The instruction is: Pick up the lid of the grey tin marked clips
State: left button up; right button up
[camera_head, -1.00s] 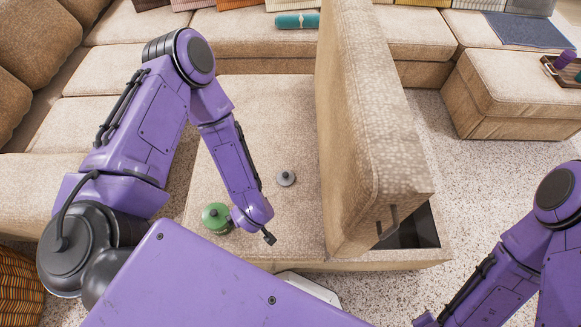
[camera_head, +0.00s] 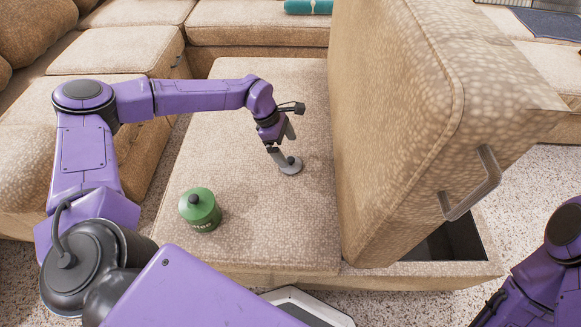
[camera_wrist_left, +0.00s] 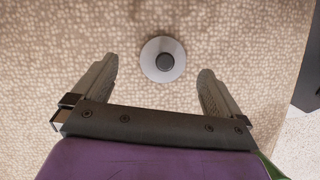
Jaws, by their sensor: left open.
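A grey round lid with a dark knob (camera_head: 296,169) is on the beige seat, right of a green tin. In the left wrist view the grey lid (camera_wrist_left: 149,66) shows from above, between and just beyond the fingertips. Any tin body under it and any marking are not visible. My left gripper (camera_head: 284,148) is open just above the lid, its fingers partly covering it in the head view; I cannot tell whether they touch it. In the left wrist view my left gripper (camera_wrist_left: 158,72) is empty between its fingers. My right gripper is out of view.
The green tin (camera_head: 203,217) with a dark knob and partly readable lettering stands nearer the front of the seat (camera_head: 250,235). A raised seat cushion (camera_head: 385,130) with a handle stands tall to the right, beside an open dark storage space (camera_head: 450,243).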

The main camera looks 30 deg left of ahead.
aim_at(290, 159)
pick_arm(q)
jog(key=x, duration=0.1)
jog(key=b+x, duration=0.1)
jog(key=x, duration=0.3)
jog(key=shift+s+a+f+b, duration=0.15)
jog(key=shift+s+f+b, duration=0.15)
jog(key=shift+s, duration=0.05)
jog(key=c, duration=1)
jog(key=shift+c, duration=0.2)
jog(key=shift+r, duration=0.2)
